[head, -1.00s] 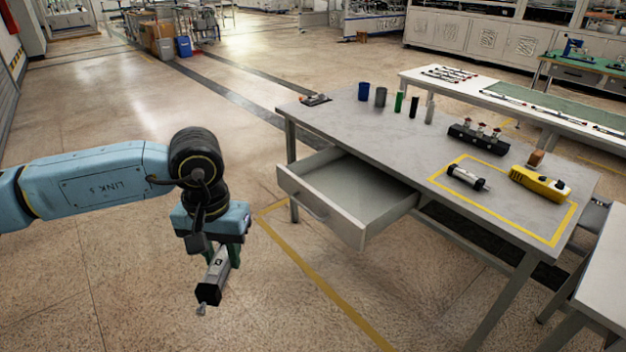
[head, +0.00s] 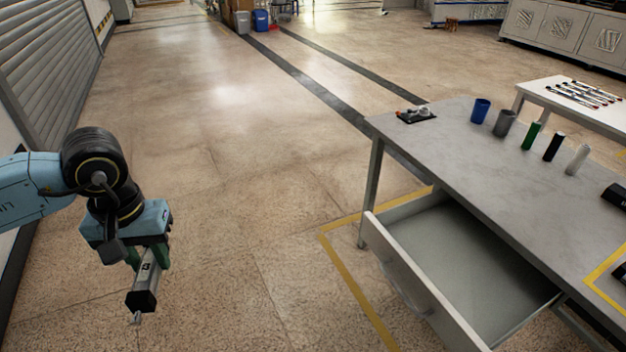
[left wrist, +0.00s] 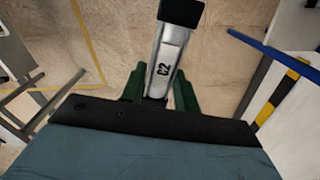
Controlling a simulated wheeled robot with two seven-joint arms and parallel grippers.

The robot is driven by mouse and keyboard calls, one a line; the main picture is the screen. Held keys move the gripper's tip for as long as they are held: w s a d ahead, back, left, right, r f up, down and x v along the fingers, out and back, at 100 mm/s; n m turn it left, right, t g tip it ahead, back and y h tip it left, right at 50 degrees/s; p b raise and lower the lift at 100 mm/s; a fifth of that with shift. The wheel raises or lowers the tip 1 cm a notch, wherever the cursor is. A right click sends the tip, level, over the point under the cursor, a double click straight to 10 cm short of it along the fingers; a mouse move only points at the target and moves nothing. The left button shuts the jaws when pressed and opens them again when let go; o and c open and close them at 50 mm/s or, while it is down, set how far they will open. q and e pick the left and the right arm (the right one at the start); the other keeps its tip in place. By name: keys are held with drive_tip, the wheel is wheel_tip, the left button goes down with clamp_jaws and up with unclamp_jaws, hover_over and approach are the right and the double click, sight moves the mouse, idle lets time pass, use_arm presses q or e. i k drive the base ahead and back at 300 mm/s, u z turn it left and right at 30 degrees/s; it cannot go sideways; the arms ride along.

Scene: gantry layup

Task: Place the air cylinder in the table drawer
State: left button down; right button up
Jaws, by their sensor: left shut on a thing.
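My left gripper (head: 150,257) is shut on a silver air cylinder (head: 144,285) with a black end cap, held tilted down over bare floor at the left of the head view. In the left wrist view the cylinder (left wrist: 167,60) sits between the green fingers and bears the mark "C2". The table drawer (head: 408,272) is pulled open under the grey table (head: 470,158), well to the right of the gripper. The part of its inside that shows is empty. My right gripper is not in view.
A blue cup (head: 480,110), a grey cup (head: 504,123) and several small cylinders stand on the table. Floor between gripper and drawer is clear. A shutter wall (head: 50,60) stands at the left.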

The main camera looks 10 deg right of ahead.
sight(453, 272)
drive_tip(key=z, duration=0.8)
drive_tip(key=i, duration=0.95)
drive_tip(key=z, duration=1.05)
